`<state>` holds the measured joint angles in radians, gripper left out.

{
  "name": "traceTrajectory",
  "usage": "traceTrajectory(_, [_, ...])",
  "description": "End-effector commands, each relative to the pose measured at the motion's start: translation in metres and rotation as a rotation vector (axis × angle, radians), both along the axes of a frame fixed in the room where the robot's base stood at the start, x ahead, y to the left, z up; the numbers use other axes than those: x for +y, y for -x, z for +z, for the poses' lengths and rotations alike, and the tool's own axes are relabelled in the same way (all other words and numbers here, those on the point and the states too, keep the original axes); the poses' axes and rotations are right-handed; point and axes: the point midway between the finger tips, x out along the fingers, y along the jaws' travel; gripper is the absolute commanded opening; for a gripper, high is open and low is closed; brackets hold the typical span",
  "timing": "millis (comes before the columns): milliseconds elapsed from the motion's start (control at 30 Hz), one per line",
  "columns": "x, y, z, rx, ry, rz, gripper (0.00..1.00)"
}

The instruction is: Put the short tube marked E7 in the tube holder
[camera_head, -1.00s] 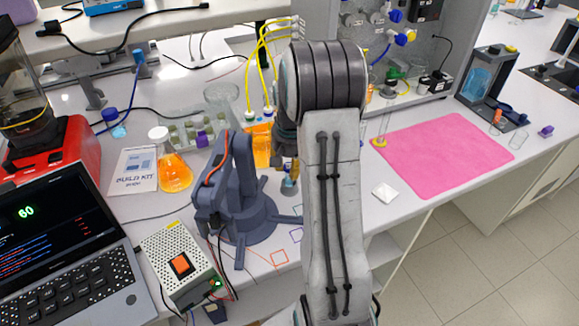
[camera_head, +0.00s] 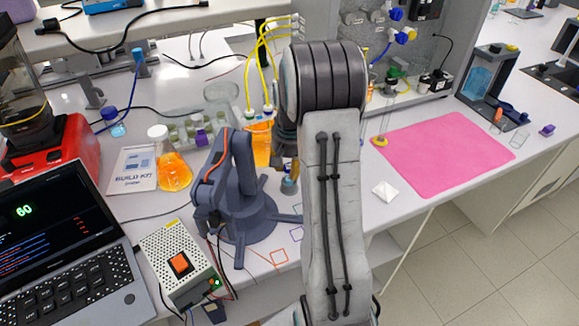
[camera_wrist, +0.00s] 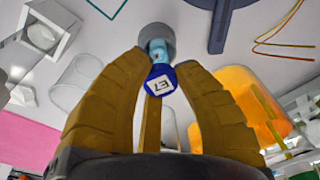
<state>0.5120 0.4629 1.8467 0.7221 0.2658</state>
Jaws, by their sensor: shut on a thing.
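The short tube marked E7 (camera_wrist: 158,70) has a dark blue cap with a white E7 label and a light-blue body. It is between the fingertips of my gripper (camera_wrist: 163,62), which is shut on it. A round grey piece (camera_wrist: 168,33), perhaps the tube holder, lies just beyond the tube's far end in the wrist view; I cannot tell whether they touch. In the head view my gripper (camera_head: 289,168) is partly hidden by my arm, above a small round blue-grey base (camera_head: 289,187). The tube's lower end is mostly hidden.
An orange-filled beaker (camera_wrist: 250,92) and a clear glass (camera_wrist: 76,78) stand on either side of my fingers. A dark blue-grey small arm (camera_head: 238,195) stands left of my gripper. A pink mat (camera_head: 445,155) lies to the right, with a small white dish (camera_head: 385,191) nearby.

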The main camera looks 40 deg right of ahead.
Motion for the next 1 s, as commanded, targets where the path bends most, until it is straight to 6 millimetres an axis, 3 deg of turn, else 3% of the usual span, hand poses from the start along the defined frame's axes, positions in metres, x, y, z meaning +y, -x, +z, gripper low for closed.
traceTrajectory(67, [0.0, 0.0, -0.001, 0.0, 0.0, 0.0, 0.07])
traceTrajectory(100, [0.0, 0.0, -0.001, 0.0, 0.0, 0.0, 0.3])
traceTrajectory(367, [0.0, 0.0, -0.001, 0.0, 0.0, 0.0, 0.54])
traceTrajectory(733, [0.0, 0.0, 0.005, -0.001, 0.001, 0.0, 0.54])
traceTrajectory(1000, [0.002, 0.003, 0.043, -0.006, 0.003, 0.0, 0.54])
